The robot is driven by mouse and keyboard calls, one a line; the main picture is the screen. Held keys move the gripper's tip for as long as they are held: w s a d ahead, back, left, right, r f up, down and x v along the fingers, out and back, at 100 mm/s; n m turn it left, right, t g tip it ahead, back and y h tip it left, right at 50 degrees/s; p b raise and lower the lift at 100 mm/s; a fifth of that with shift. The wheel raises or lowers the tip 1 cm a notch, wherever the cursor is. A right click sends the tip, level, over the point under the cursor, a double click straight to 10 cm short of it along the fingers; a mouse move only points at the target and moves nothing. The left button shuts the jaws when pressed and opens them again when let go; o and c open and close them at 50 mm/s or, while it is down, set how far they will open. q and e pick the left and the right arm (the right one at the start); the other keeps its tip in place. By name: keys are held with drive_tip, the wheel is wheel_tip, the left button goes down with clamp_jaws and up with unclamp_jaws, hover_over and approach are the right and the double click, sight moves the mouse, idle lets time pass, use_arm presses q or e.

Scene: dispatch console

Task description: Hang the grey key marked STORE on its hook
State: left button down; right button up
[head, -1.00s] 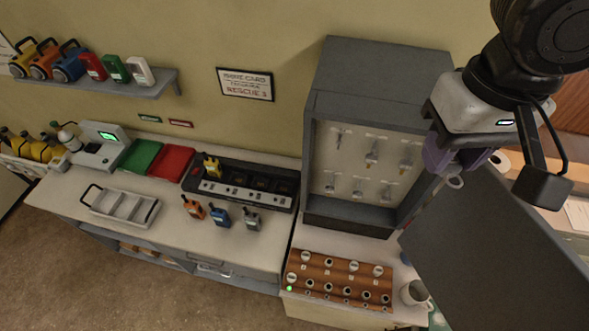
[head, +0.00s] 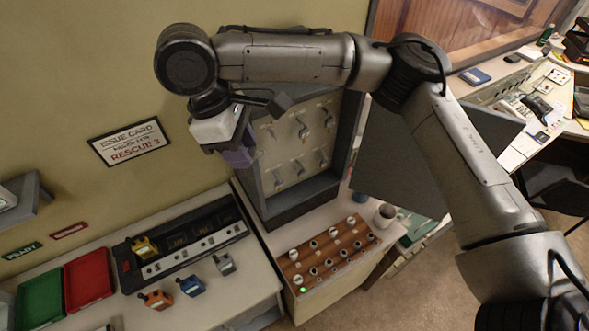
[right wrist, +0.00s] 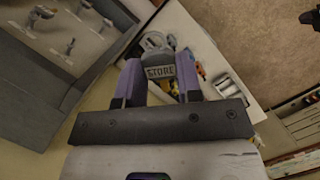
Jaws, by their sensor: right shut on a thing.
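My right gripper (head: 238,152) has purple fingers and is beside the left edge of the key cabinet (head: 300,202) in the head view. In the right wrist view, my right gripper (right wrist: 159,82) is shut on the grey key (right wrist: 160,72), whose dark tag reads STORE. The gripper hides the key in the head view. The cabinet stands open, and its pale back panel (head: 282,158) carries several hooks with small keys. In the right wrist view, the panel (right wrist: 85,30) lies at upper left, apart from the held key. My left gripper is not in view.
The grey cabinet door (head: 385,150) stands open at the right, behind my right arm. A wooden jack board (head: 322,258) and a white mug (head: 385,215) stand below the cabinet. An issue card (head: 130,142) hangs on the wall.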

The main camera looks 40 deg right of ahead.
drive_tip(key=w+d+f+n+t+h+b, duration=0.25)
drive_tip(key=f+n+t, duration=0.4)
drive_tip(key=n, duration=0.35)
drive_tip(key=w+d+f+n+t+h+b, duration=0.1)
drive_tip(key=w+d+f+n+t+h, duration=0.3)
drive_tip(key=f+n, duration=0.5)
drive_tip(key=s+d+f+n+t+y+b, duration=0.2)
drive_tip(key=s+d+f+n+t+y, duration=0.2)
drive_tip(key=d+n+t, duration=0.2)
drive_tip(key=d+t, duration=0.2)
drive_tip(key=t, duration=0.1)
drive_tip(key=shift+s+b, duration=0.4)
drive_tip(key=shift+w, duration=0.1)
drive_tip(key=b+x, duration=0.1)
drive_tip(key=x, duration=0.1)
drive_tip(key=f+b+x, duration=0.1)
drive_tip(key=x, duration=0.2)
drive_tip(key=shift+f, duration=0.1)
drive_tip(key=shift+w, duration=0.2)
idle(0.3)
